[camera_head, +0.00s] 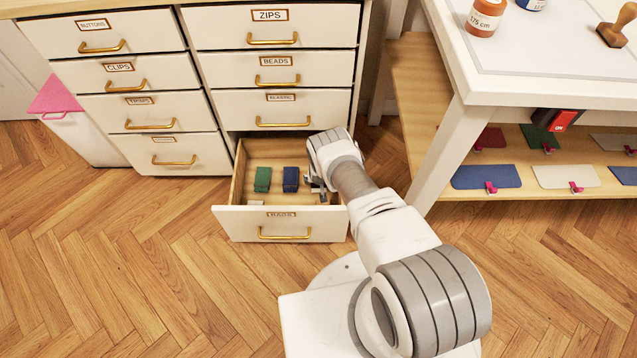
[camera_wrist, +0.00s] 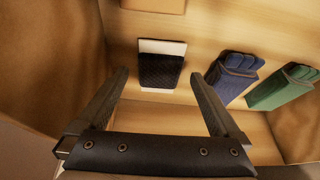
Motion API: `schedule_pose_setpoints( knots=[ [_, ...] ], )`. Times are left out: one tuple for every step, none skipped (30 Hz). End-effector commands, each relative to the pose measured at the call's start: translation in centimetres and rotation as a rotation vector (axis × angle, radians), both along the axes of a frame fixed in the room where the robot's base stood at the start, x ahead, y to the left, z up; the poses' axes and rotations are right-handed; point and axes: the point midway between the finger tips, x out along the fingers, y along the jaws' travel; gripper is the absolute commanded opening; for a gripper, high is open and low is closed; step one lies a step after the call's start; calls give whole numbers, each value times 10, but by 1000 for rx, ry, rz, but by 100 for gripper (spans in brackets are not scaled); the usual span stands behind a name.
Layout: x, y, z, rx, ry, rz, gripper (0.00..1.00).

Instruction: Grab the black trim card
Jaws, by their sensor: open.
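The black trim card (camera_wrist: 160,70) lies on the floor of the open drawer (camera_head: 283,222). It shows as a black textured band across a white card. My gripper (camera_wrist: 158,88) is open and empty above the drawer floor, its two fingers on either side of the card's near end in the wrist picture. I cannot tell how high the fingers are above it. In the head view my gripper (camera_head: 318,185) reaches into the drawer's right side and largely hides the card.
In the drawer, a blue bundle (camera_wrist: 235,75) and a green bundle (camera_wrist: 281,88) lie beside the card. A tan piece (camera_wrist: 153,4) lies beyond it. The drawer walls (camera_wrist: 60,50) are close on the sides. A table with a shelf (camera_head: 460,130) stands at right.

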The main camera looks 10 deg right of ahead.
Motion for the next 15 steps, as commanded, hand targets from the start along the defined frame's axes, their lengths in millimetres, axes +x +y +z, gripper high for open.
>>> schedule_pose_setpoints(
  knots=[
    [3, 0, -12, 0, -2, 1, 100],
    [4, 0, -16, 1, 0, 1, 100],
    [6, 0, -19, -1, -1, 2, 100],
    [7, -1, -21, -1, -2, 2, 100],
    [8, -1, -23, -1, -1, 2, 100],
    [9, -1, -24, -1, -1, 2, 100],
    [10, -1, -25, -1, -1, 2, 100],
    [10, -1, -26, -1, 0, 2, 100],
    [10, -1, -26, 0, 0, 1, 100],
    [10, -1, -26, 0, 0, 1, 100],
    [10, -1, -26, 1, 0, 1, 100],
    [11, -1, -26, 1, 0, 1, 100],
    [11, -1, -26, 1, 0, 1, 100],
    [11, -1, -25, 1, 0, 1, 100],
    [11, -1, -25, 1, 0, 0, 100]
  ],
)
